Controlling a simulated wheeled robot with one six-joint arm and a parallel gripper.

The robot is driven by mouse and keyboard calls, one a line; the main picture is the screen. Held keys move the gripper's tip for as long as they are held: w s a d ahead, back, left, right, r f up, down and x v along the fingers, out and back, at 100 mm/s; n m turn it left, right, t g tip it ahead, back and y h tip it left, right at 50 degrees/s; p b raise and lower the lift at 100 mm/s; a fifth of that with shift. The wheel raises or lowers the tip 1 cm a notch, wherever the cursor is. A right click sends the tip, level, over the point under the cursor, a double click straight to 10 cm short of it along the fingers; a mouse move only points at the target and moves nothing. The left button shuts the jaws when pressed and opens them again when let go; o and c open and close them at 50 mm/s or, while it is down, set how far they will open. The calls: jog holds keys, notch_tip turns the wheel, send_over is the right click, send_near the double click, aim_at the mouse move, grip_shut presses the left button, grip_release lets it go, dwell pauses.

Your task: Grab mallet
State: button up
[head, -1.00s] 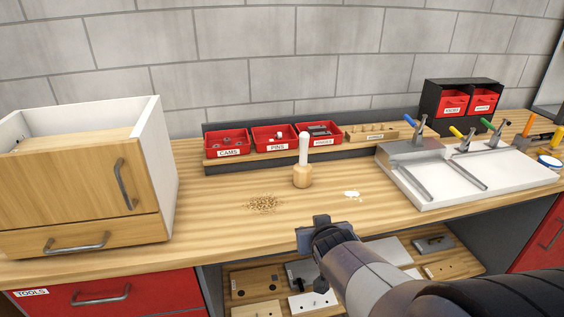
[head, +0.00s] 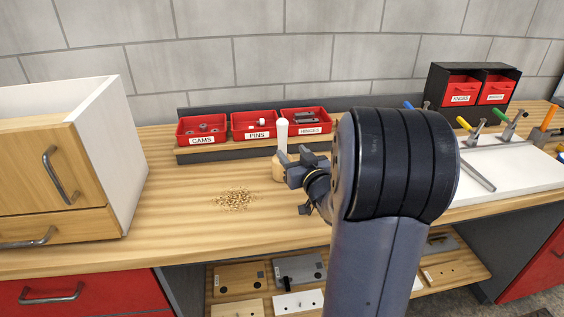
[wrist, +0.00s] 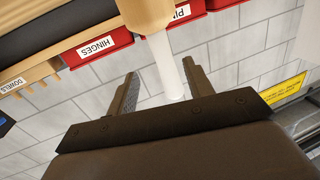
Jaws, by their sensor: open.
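The mallet stands upright on the bench with its wooden head down and its white handle (head: 283,136) up. In the head view its head is partly hidden behind my gripper (head: 292,165). In the wrist view the white mallet handle (wrist: 166,68) points in between the two open fingers of my gripper (wrist: 158,90), with the wooden head (wrist: 146,14) beyond the fingertips at the top. The fingers are apart, with a gap visible on both sides of the handle.
Red bins of cams (head: 202,130), pins (head: 254,124) and hinges (head: 306,121) stand behind the mallet. A pile of wood shavings (head: 235,199) lies left of it. A wooden cabinet (head: 60,165) stands at left, a white board fixture (head: 510,170) at right.

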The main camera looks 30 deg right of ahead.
aim_at(285, 146)
jog(key=w, duration=0.6)
jog(key=shift+w+a+p, duration=0.1)
jog(key=shift+w+p, duration=0.15)
jog(key=shift+p, duration=0.15)
grip_shut()
dwell(0.4)
